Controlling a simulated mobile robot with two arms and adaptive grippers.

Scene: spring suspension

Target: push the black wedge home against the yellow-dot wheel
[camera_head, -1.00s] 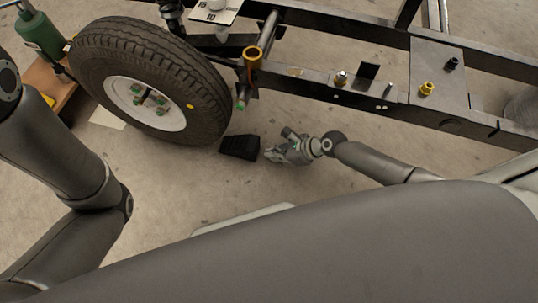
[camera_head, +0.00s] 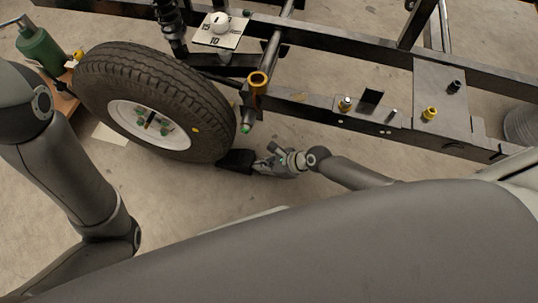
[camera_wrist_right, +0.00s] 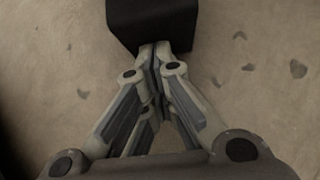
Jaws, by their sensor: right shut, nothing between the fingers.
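The black wedge (camera_head: 236,161) lies on the floor at the lower right of the yellow-dot wheel (camera_head: 160,103). In the head view its left end meets the tyre's edge; whether it is fully seated there I cannot tell. The wheel has a white hub, and its yellow dot shows on the tyre's right sidewall. My right gripper (camera_head: 262,164) is shut and empty at the wedge's right end. In the right wrist view the wedge (camera_wrist_right: 152,22) is at the top, and the shut fingertips (camera_wrist_right: 154,50) are at its near face. My left gripper is out of view.
A dark metal frame (camera_head: 340,45) with a brass-coloured sleeve (camera_head: 258,80) runs behind the wheel and above the right arm. A green bottle (camera_head: 38,45) stands at the far left. The floor below the wheel is clear.

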